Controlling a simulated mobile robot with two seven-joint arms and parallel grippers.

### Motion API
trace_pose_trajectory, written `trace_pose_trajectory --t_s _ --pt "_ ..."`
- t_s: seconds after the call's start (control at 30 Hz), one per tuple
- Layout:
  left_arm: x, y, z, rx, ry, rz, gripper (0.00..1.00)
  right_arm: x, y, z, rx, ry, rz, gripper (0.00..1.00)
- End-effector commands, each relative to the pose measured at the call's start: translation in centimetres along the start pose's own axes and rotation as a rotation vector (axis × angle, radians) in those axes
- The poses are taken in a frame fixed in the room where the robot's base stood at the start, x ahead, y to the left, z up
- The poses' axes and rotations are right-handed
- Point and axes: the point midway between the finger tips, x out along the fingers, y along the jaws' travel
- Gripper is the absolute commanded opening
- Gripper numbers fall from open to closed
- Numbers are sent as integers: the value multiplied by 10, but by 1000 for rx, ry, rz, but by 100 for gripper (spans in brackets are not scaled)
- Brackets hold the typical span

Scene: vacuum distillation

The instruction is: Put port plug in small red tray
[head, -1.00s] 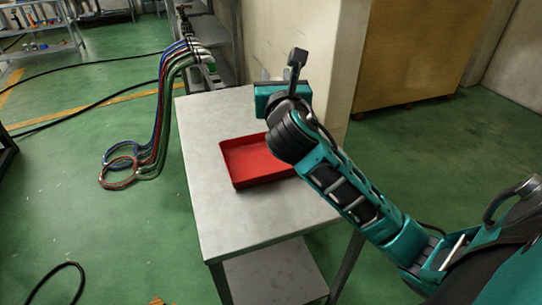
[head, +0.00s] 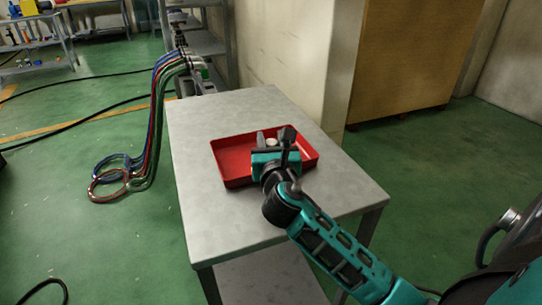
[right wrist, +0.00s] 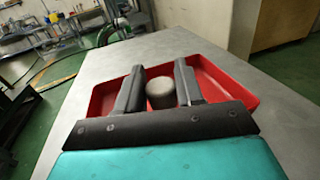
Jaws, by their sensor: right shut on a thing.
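I cannot tell whether the plug touches the tray floor. My left gripper is not in view.
The grey table (head: 215,215) has bare room around the tray. A wall corner (head: 285,45) and a wooden panel (head: 405,60) stand behind it. Coloured hoses (head: 158,115) hang down to the floor at the left of the table.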

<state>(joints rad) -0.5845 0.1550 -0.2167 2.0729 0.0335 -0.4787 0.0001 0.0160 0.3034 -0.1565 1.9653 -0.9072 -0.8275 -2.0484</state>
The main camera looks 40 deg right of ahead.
Motion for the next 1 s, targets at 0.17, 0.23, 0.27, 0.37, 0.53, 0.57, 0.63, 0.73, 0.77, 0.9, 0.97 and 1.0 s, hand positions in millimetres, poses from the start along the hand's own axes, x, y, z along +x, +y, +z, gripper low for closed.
trace_pose_trajectory --t_s 0.17,0.23,0.27,0.37,0.53,0.57,0.63,0.73,0.77,0.9,0.97,1.0 --pt "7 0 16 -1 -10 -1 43 0 0 -24 0 -1 0 7" --pt "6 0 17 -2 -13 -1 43 0 0 -25 1 -2 0 7" --pt "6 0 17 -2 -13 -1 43 0 0 -24 1 -2 0 7" --pt "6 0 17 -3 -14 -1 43 0 0 -24 1 -2 0 7" --pt "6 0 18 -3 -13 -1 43 0 0 -26 1 -1 0 7" --pt "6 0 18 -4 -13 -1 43 0 0 -27 1 -1 0 7" --pt "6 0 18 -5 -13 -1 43 0 0 -27 1 -1 0 41" --pt "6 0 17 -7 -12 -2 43 0 0 -27 1 -1 0 51" --pt "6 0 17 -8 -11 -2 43 0 0 -27 1 -1 0 54" --pt "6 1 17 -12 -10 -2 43 0 0 -27 1 -1 0 62" --pt "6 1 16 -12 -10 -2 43 0 0 -27 1 -1 0 62" --pt "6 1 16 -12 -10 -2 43 0 0 -27 1 -1 0 62"
